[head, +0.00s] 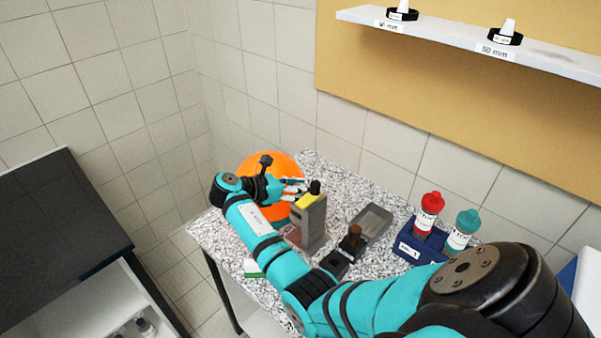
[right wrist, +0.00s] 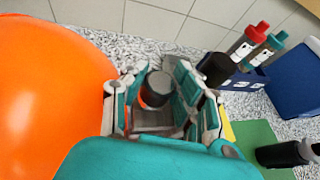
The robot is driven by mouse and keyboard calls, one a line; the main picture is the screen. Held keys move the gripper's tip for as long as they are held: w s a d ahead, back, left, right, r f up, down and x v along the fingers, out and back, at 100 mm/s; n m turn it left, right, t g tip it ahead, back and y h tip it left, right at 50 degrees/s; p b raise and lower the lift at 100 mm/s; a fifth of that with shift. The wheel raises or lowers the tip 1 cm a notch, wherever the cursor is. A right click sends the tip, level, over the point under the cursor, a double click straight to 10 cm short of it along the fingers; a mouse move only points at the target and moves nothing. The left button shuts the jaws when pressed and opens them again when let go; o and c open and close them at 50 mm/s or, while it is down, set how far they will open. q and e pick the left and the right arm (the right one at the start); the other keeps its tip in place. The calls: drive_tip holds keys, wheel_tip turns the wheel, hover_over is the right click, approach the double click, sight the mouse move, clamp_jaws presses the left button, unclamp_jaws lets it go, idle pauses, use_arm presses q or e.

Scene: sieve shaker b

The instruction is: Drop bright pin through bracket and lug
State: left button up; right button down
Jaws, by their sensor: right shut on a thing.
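My right gripper (head: 292,188) reaches in beside the upper part of a grey upright block (head: 311,222) with a yellow top and a black knob (head: 315,187). In the right wrist view its teal-padded fingers (right wrist: 155,95) are shut on a short grey cylinder (right wrist: 157,86) with a dark side, seen nearly end-on. This may be the bright pin; its lower end is hidden. A grey flat part (right wrist: 150,118) shows below the cylinder between the fingers. I cannot tell the bracket and lug holes apart, nor whether the cylinder touches them. My left gripper is not in view.
A large orange round body (head: 262,165) stands close behind the gripper. A grey tray (head: 376,220) lies right of the block. A blue rack (head: 409,247) holds a red-capped bottle (head: 428,212) and a teal-capped bottle (head: 463,229). A shelf (head: 445,33) is above.

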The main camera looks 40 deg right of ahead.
drive_tip(key=shift+f, duration=0.25)
drive_tip(key=c, duration=1.3)
unclamp_jaws()
drive_tip(key=o, duration=0.4)
drive_tip(key=shift+w+f, duration=0.1)
drive_tip(key=shift+f, duration=0.1)
drive_tip(key=shift+c, duration=0.2)
drive_tip(key=v, duration=1.2)
drive_tip(key=shift+r, duration=0.15)
